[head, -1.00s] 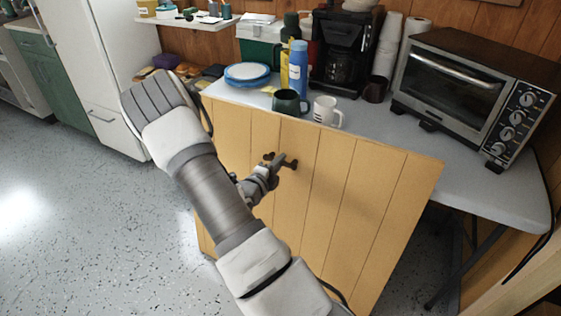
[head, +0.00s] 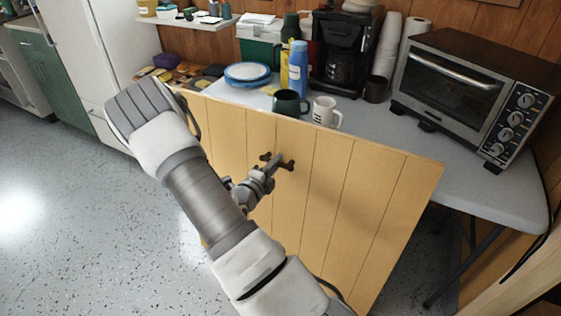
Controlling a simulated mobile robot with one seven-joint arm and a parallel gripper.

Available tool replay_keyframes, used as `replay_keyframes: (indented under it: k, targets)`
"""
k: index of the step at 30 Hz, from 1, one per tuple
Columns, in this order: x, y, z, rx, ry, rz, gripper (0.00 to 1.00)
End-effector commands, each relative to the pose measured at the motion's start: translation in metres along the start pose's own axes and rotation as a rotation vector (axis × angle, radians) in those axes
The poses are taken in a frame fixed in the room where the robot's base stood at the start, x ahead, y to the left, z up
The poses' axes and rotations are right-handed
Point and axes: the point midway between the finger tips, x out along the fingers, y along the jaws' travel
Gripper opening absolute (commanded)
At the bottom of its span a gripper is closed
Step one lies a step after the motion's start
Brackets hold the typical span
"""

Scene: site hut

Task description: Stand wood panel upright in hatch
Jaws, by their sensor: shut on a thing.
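The wood panel (head: 335,205) is a large yellow-tan board with vertical grooves. It stands in front of the table, its top edge at about the height of the tabletop or slightly above. A dark handle (head: 287,164) sits on its near face, left of the middle. My gripper (head: 272,162) is shut on this handle. My forearm covers the panel's left part, and its lower edge is hidden or out of frame. I cannot make out the hatch in this view.
Behind the panel is a grey folding table (head: 470,185) with a toaster oven (head: 455,90), a coffee maker (head: 342,52), mugs (head: 325,111), bottles (head: 298,68) and plates (head: 247,74). A white fridge (head: 95,60) stands at the left. The speckled floor (head: 70,215) at the left is clear.

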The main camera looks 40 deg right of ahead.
Motion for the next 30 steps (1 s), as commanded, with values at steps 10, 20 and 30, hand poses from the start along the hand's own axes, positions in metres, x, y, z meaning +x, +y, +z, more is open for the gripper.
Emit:
replay_keyframes:
  k: [10, 20, 30]
  targets:
    - [-0.005, -0.007, 0.0, 0.003, 0.002, -0.026, 0.0]
    - [-0.009, -0.009, 0.0, 0.002, 0.0, -0.035, 0.0]
    - [-0.022, -0.015, 0.0, 0.002, 0.001, -0.07, 0.0]
